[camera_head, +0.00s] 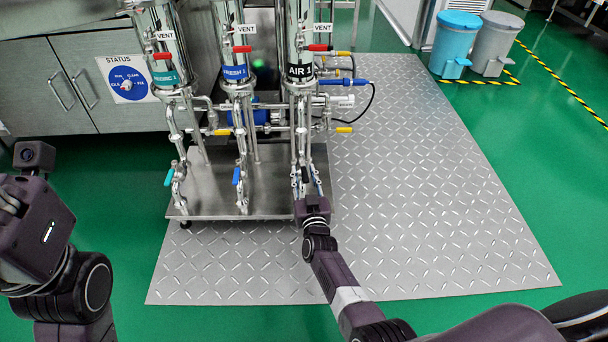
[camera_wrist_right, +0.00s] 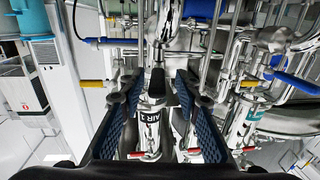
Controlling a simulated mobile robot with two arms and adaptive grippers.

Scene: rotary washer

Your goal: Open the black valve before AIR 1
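The column labelled AIR 1 (camera_head: 300,71) stands at the right of the washer rig, and its label also shows in the right wrist view (camera_wrist_right: 152,120). The black valve handle (camera_head: 304,174) is low on the pipe below that column. In the right wrist view the dark handle (camera_wrist_right: 157,80) lies between my fingers, apart from both pads. My right gripper (camera_head: 312,178) is at the valve with its fingers spread on either side; they also show in the wrist view (camera_wrist_right: 159,98). My left gripper (camera_head: 12,200) is at the left edge, its fingers mostly hidden.
A teal valve handle (camera_head: 168,177) and a blue valve handle (camera_head: 236,176) sit on the neighbouring pipes. Red, yellow and blue handles are higher on the rig. The steel base tray (camera_head: 270,205) lies under the pipes. The diamond-plate floor (camera_head: 430,210) to the right is clear.

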